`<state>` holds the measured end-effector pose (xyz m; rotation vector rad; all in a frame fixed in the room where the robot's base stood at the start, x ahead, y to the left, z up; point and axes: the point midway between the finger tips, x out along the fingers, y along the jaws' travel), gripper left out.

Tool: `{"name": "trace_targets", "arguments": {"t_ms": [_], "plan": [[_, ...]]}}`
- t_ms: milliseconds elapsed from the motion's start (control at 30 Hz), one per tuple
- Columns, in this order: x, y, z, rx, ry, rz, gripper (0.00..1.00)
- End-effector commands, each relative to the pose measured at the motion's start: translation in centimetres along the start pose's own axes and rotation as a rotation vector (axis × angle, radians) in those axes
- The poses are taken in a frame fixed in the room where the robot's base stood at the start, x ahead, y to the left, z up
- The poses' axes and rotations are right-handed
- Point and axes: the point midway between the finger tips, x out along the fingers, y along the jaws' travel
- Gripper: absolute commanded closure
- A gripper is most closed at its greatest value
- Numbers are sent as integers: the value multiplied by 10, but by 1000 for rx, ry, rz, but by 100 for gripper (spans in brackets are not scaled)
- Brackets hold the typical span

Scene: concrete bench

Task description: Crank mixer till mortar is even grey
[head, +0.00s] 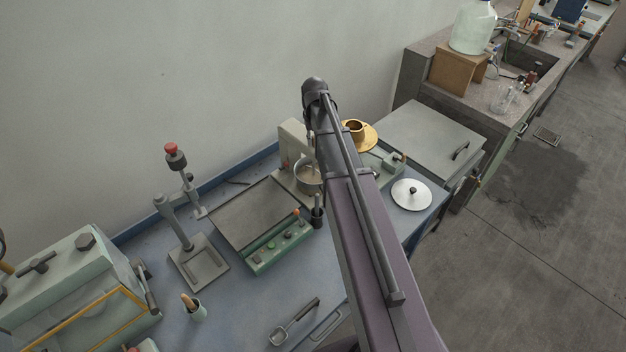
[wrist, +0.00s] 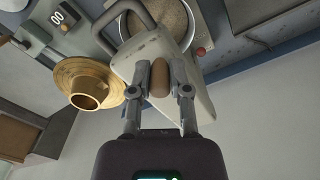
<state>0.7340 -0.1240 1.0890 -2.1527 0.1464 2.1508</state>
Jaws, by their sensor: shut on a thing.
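The mixer is a cream, bench-standing body (head: 293,141) at the back of the blue bench, partly hidden by my arm in the head view. It fills the middle of the wrist view (wrist: 155,45). Its metal bowl (head: 307,181) sits below the head; in the wrist view the mortar (wrist: 160,18) in it looks tan-grey and grainy, partly cut off and covered. My gripper (wrist: 160,76) is shut on the brown crank grip (wrist: 160,84), one finger on each side. My arm hides the gripper in the head view.
A brass cone on a round plate (head: 362,135) stands close to the mixer, also in the wrist view (wrist: 88,86). A round white lid (head: 411,194) lies to its right. A green-framed grey plate (head: 254,215) and a press stand (head: 198,262) are left. The wall is behind.

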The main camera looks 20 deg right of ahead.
Motion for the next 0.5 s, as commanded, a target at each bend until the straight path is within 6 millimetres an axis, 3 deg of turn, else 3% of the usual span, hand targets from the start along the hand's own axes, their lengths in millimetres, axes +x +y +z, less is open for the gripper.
{"name": "trace_targets", "arguments": {"t_ms": [500], "plan": [[0,-13,-5,0,0,-1,100]]}}
